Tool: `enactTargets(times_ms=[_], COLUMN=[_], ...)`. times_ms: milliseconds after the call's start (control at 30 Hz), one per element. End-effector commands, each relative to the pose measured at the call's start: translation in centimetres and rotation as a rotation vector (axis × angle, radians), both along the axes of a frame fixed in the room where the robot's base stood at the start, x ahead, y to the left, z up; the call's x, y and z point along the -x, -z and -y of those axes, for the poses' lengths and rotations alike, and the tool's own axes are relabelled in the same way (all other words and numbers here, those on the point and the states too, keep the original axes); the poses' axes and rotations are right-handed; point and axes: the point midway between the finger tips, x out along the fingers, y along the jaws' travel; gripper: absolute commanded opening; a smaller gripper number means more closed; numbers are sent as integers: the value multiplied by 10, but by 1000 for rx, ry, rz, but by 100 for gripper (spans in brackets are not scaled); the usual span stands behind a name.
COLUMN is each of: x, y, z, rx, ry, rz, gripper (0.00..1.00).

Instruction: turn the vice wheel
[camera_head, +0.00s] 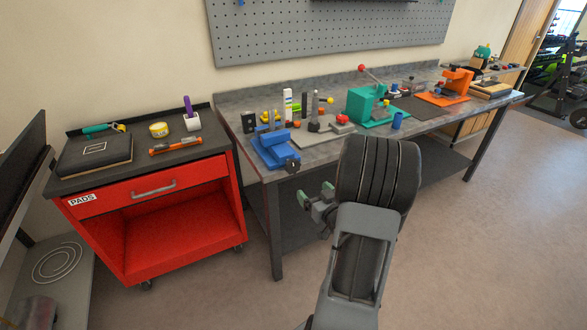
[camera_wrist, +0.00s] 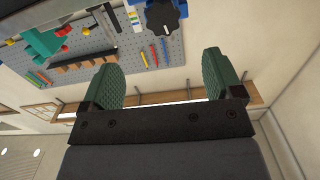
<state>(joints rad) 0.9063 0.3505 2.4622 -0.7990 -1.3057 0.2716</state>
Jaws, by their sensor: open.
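The blue vice (camera_head: 272,150) stands at the near left end of the grey workbench. Its black wheel (camera_head: 293,165) is on the front end of the vice, at the bench edge. In the wrist view the black wheel (camera_wrist: 166,16) shows at the top, beyond the fingertips, with part of the blue vice around it. My gripper (camera_head: 317,194) is in front of the bench, below and to the right of the wheel, apart from it. In the wrist view its two green ribbed pads (camera_wrist: 160,75) stand wide apart with nothing between them.
The grey workbench (camera_head: 330,152) also holds a teal press (camera_head: 366,103), a blue cup (camera_head: 397,121) and an orange device (camera_head: 455,85). A red cart (camera_head: 170,228) stands left of the bench. Open floor (camera_head: 480,240) lies to the right.

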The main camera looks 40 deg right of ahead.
Motion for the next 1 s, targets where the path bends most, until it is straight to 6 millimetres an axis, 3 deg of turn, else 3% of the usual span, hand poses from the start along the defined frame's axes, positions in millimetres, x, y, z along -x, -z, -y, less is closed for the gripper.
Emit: enactTargets(times_ms=[167, 700, 1000], x=[-13, -109, -134], y=[-6, -6, -6], z=[0, 13, 17], rx=[-7, -8, -9], ry=[-11, -8, -6], rz=[36, 33, 32], gripper=[86, 86, 86])
